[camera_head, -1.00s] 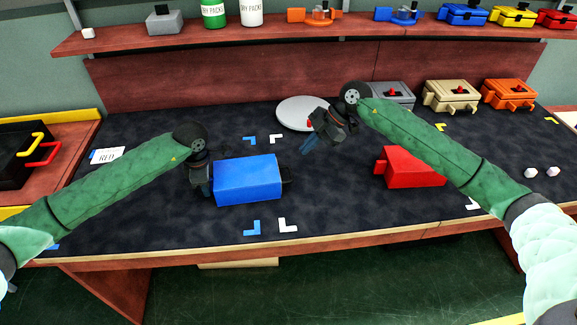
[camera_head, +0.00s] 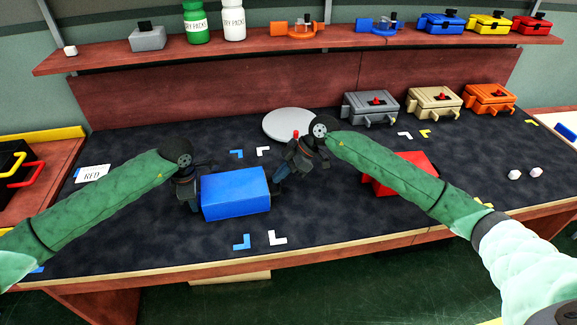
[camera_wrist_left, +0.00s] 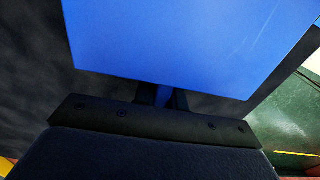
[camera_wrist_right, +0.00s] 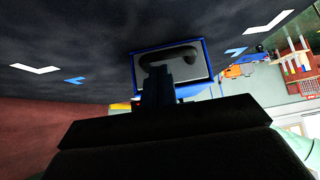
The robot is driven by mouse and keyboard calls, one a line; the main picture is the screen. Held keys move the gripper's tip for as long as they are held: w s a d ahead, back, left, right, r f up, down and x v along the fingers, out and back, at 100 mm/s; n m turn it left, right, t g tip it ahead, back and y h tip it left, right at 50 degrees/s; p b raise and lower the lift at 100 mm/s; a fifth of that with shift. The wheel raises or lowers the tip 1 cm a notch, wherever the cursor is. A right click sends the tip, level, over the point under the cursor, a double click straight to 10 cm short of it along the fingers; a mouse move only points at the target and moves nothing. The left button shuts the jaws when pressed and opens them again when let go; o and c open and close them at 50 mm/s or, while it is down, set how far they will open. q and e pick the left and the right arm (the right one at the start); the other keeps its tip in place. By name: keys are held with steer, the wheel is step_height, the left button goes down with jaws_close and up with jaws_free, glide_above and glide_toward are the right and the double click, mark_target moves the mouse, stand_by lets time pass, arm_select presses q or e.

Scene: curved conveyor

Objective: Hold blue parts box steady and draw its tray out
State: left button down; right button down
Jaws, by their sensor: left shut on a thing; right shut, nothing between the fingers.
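The blue parts box (camera_head: 236,193) lies on the dark bench mat. My left gripper (camera_head: 194,199) is at its left end and shut on it; the box also fills the top of the left wrist view (camera_wrist_left: 190,45). The exact part held is hidden. My right gripper (camera_head: 277,189) is at the right end, shut and empty. In the right wrist view the tray's grey front (camera_wrist_right: 200,68) sits inside the blue rim, with a dark handle (camera_wrist_right: 170,55) on it. The right fingertips overlap that handle; I cannot tell whether they touch it.
A red box (camera_head: 400,172) lies to the right, partly behind my right forearm. A pale round disc (camera_head: 288,123) lies behind. Grey (camera_head: 371,107), tan (camera_head: 434,103) and orange (camera_head: 489,97) boxes stand at the back right. Blue and white corner marks surround the blue box. The front mat is clear.

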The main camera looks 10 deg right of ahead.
steer(key=shift+x, duration=0.9)
arm_select(q)
steer(key=shift+a, duration=0.1)
arm_select(e)
steer(key=d, duration=1)
steer(key=shift+d, duration=0.1)
steer(key=v, duration=1)
